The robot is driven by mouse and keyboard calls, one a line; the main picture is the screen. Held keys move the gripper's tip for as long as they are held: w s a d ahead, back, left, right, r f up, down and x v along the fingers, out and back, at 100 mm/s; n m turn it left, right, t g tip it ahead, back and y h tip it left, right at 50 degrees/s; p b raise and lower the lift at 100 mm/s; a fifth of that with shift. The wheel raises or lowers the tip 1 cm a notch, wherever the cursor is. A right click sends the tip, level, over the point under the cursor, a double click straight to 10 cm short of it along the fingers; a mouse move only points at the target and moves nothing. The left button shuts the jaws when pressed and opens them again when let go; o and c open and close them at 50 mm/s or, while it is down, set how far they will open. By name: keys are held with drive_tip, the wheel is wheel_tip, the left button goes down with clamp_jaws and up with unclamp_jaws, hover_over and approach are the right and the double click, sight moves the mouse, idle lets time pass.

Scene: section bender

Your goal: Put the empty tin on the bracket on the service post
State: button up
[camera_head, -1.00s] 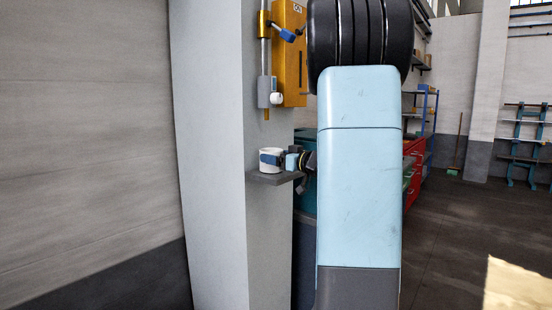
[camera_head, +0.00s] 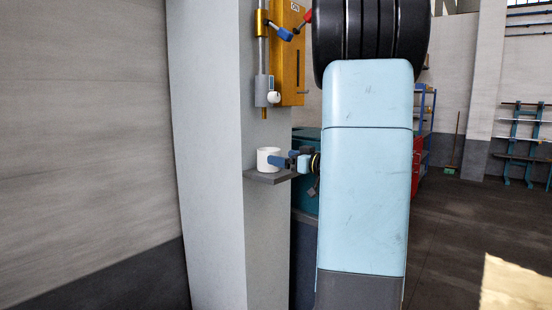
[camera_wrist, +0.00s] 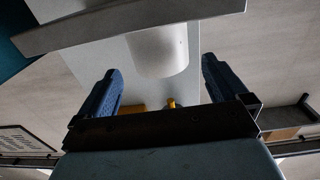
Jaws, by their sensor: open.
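The tin (camera_head: 265,157), a small white cylinder, stands upright on the bracket (camera_head: 262,178), a grey shelf on the light grey service post (camera_head: 215,130). My gripper (camera_head: 280,161) is at the tin's right side, with its blue fingers open; one finger overlaps the tin's right edge in the head view. In the wrist view the tin (camera_wrist: 158,50) lies ahead of the gap between my open fingers (camera_wrist: 160,68), and the bracket (camera_wrist: 130,20) crosses the top of the picture. Nothing is held. The inside of the tin is hidden.
A yellow unit (camera_head: 288,55) with a grey cylinder (camera_head: 263,92) and nozzle hangs on the post above the tin. A teal cabinet (camera_head: 307,200) stands behind the post. Open floor (camera_head: 460,230) lies to the right.

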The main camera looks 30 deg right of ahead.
drive_tip(key=v, duration=0.7)
drive_tip(key=a+r+m+g+h, duration=0.2)
drive_tip(key=a+r+m+h, duration=0.25)
drive_tip(key=h, duration=0.55)
drive_tip(key=s+a+f+g+y, duration=0.2)
drive_tip(key=s+a+f+g, duration=0.2)
drive_tip(key=s+a, duration=0.6)
drive_tip(key=s+a+f+g+y, duration=0.2)
drive_tip(key=s+a+f+g, duration=0.3)
drive_tip(key=s+a, duration=0.6)
wheel_tip(320, 180, down, 2)
drive_tip(key=shift+s+a+f+n, duration=0.15)
drive_tip(key=shift+s+a+n, duration=0.15)
drive_tip(key=shift+s+n, duration=0.05)
drive_tip(key=shift+d, duration=0.1)
